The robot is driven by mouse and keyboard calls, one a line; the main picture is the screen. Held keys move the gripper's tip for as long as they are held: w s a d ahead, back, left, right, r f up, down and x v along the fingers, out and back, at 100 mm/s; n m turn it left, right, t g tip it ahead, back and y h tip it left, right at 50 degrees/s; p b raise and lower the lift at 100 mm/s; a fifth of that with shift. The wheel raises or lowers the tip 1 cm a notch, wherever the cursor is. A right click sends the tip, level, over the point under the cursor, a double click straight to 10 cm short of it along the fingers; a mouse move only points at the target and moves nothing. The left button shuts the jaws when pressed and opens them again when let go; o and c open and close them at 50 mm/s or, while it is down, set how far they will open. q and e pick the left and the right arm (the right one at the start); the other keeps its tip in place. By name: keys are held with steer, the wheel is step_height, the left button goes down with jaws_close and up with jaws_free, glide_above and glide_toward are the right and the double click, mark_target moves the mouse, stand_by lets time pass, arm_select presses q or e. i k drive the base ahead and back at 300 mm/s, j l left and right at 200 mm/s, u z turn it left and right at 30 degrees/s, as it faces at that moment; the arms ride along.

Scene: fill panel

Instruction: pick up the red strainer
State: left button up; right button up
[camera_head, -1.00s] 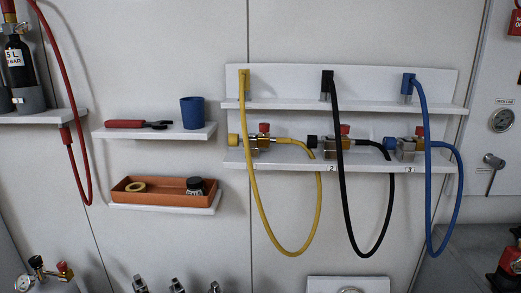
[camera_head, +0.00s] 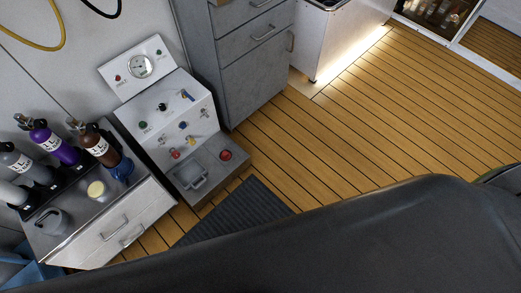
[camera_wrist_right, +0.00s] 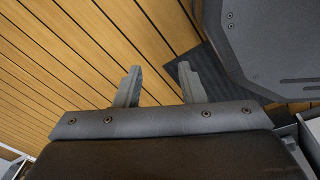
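I cannot make out a red strainer for sure. In the head view a small round red item (camera_head: 226,155) lies on the grey ledge (camera_head: 212,178) of the gauge panel; it is too small to tell what it is. My right gripper (camera_wrist_right: 160,67) shows in the right wrist view with its two fingers apart and nothing between them, above the wood floor. My left gripper is in neither current view.
The gauge panel (camera_head: 177,112) stands between a grey drawer cabinet (camera_head: 255,75) and a low white unit with several gas bottles, one purple (camera_head: 62,150). A black ribbed mat (camera_head: 235,215) lies on the wood floor (camera_head: 370,130). Open floor stretches right.

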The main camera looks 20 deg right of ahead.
mark_target(226, 155)
steer(key=i+l+u, duration=0.1)
steer(key=l+u, duration=0.2)
steer(key=i+l+u, duration=0.1)
steer(key=l+u, duration=0.5)
steer(key=l, duration=0.15)
